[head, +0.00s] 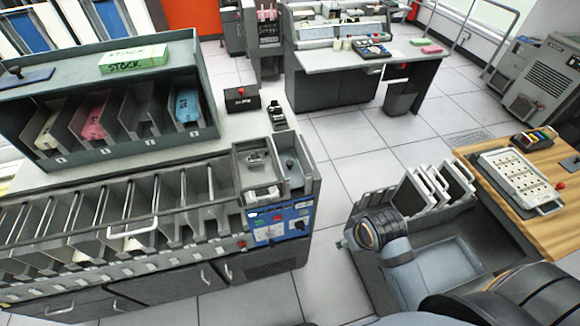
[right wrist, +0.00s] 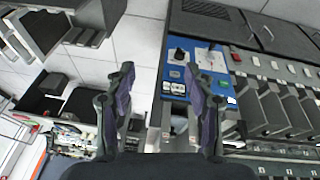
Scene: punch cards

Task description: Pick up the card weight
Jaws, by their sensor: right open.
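I cannot tell for certain which thing is the card weight. A dark plate with a black knob (head: 24,76) lies on top of the stock rack at the far left in the head view. My left gripper is not in view.
The sorter has a blue control panel (head: 281,226) and a long row of pockets (head: 150,198). The stock rack (head: 120,65) holds coloured card stacks. A wooden table (head: 545,190) stands at right, with a grey card cart (head: 480,228) beside it. Tiled floor (head: 350,145) between is clear.

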